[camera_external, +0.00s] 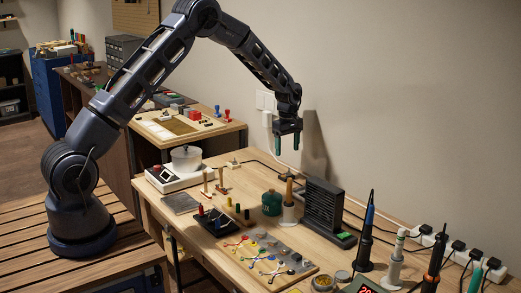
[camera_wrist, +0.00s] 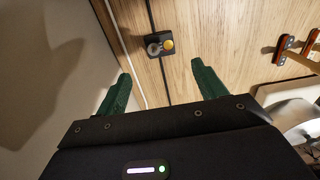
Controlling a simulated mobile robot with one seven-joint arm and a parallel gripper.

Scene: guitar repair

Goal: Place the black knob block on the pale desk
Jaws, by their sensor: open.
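In the wrist view my gripper (camera_wrist: 162,72) is open, with the block beyond and between the fingertips.
A dark slotted rack (camera_external: 322,212) and a green jar (camera_external: 271,203) stand close by. Cables run along the wall. Soldering tools and a power strip fill the right end.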

